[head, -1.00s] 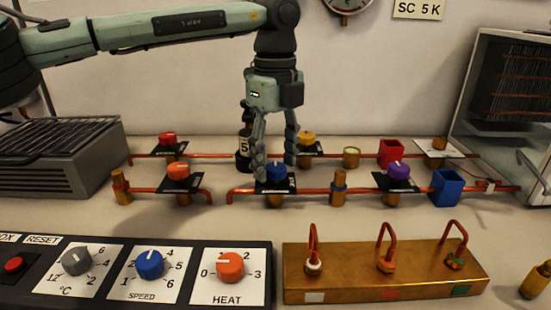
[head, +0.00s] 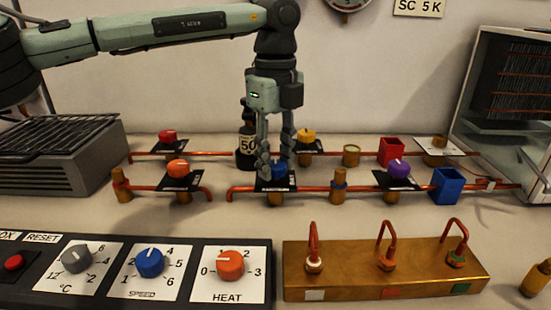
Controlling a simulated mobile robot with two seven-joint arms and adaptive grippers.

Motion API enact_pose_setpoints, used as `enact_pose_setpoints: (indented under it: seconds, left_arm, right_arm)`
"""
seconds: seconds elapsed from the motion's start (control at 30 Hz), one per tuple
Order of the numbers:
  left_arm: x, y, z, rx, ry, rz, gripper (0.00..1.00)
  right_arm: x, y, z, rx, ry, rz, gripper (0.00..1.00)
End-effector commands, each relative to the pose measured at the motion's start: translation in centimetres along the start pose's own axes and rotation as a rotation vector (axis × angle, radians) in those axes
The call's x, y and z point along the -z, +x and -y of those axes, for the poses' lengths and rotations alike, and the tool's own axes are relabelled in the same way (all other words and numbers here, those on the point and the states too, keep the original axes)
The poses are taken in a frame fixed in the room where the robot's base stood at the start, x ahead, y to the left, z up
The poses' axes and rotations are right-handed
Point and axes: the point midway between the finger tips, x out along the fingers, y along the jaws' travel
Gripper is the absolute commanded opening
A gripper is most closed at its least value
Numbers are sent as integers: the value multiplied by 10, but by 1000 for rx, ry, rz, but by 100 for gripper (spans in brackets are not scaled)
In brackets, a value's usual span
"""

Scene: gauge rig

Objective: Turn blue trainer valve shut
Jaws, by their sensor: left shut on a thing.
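The blue trainer valve knob (head: 278,168) sits on a black plate on the front copper pipe, near the middle of the head view. My left gripper (head: 276,174) points straight down over it. Its fingers are shut on the blue knob, one on each side, and partly hide it. The knob's white pointer mark cannot be read clearly. My right gripper is not in view.
An orange valve (head: 178,168) stands left on the front pipe and a purple valve (head: 398,168) right. Red (head: 167,136) and yellow (head: 307,136) valves and a dark bottle (head: 247,145) stand behind. A control panel (head: 190,250) and brass block (head: 385,267) lie in front.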

Motion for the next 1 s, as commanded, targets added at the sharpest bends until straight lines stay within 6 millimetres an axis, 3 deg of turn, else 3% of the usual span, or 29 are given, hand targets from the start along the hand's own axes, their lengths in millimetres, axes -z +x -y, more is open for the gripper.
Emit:
enact_pose_setpoints:
  seconds: [0.27,0.6,1.0]
  left_arm:
    - [1,2,0,-1,141,0,5]
    - [1,1,0,0,451,-1,5]
    - [1,0,0,-1,832,-3,5]
  right_arm:
    - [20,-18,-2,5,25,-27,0]
    - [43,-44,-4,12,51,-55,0]
    - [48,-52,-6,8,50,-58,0]
